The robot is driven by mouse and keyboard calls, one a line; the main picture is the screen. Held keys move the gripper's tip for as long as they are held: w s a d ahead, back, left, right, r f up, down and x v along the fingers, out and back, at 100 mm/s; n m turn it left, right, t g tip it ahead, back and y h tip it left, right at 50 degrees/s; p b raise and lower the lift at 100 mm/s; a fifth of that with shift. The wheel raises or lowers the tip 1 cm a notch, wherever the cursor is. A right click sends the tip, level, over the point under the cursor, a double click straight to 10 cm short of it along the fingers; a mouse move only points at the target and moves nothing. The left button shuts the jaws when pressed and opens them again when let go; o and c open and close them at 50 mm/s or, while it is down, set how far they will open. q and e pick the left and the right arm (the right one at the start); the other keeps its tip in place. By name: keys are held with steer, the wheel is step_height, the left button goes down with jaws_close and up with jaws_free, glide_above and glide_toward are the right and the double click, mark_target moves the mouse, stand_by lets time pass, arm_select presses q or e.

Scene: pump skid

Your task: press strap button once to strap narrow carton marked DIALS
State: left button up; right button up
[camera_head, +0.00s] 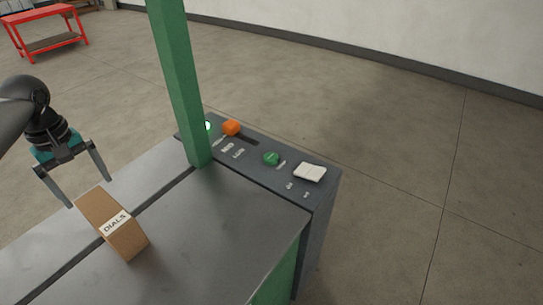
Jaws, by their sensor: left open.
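The control panel (255,149) lies along the table's far right side. It has a green round button (271,159), an orange knob (231,127), a white switch (310,172) and a lit green lamp (208,126). The panel labels are too small to read. My right gripper is not in view.
The green post rises between my left gripper and the control panel. A red workbench (45,18) stands far off at the upper left. The concrete floor (420,170) to the right of the machine is clear up to the white wall (400,35).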

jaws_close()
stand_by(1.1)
